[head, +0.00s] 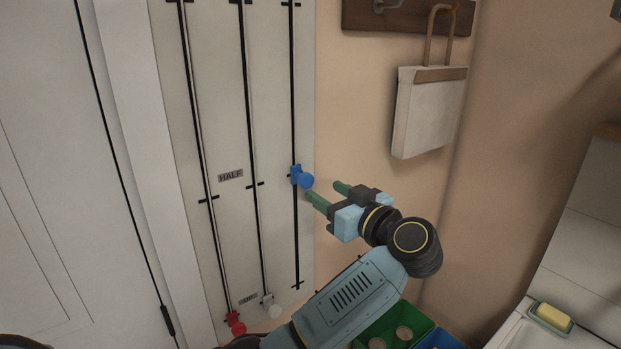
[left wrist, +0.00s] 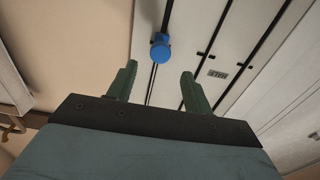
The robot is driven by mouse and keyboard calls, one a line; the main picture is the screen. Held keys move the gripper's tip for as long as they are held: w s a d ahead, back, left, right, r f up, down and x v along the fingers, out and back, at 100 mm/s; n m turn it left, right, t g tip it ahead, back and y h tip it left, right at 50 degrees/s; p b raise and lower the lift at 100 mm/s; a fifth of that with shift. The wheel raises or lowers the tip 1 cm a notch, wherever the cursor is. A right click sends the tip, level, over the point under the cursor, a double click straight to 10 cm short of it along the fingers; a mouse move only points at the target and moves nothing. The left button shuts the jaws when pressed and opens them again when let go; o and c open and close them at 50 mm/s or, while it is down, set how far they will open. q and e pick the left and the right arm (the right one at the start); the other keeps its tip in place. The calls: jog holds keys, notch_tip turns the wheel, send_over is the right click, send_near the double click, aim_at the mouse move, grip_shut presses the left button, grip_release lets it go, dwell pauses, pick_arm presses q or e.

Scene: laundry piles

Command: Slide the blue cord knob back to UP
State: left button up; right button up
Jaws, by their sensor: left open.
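The blue cord knob (head: 306,180) sits on the rightmost black track (head: 295,100) of the pale panel, at the middle tick, about level with the HALF label (head: 230,176). My left gripper (head: 326,191) is open and empty, just right of and slightly below the knob. In the left wrist view the blue knob (left wrist: 160,50) shows beyond the two green fingertips (left wrist: 159,71), roughly between them in the picture. No contact with the knob is visible. My right gripper is not in view.
A red knob (head: 236,326) and a white knob (head: 271,307) are low on the other two tracks. A white dustpan-like item (head: 430,110) hangs from a wooden rail (head: 400,20) at right. A green bin (head: 415,325) stands below. Bare wall lies right of the panel.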

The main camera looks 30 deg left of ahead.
aim_at(309, 182)
pick_arm(q)
jog(key=x, duration=0.6)
jog(key=shift+w+a+p, duration=0.1)
jog(key=shift+a+p, duration=0.15)
jog(key=shift+p, duration=0.15)
jog(key=shift+f, duration=0.1)
grip_shut()
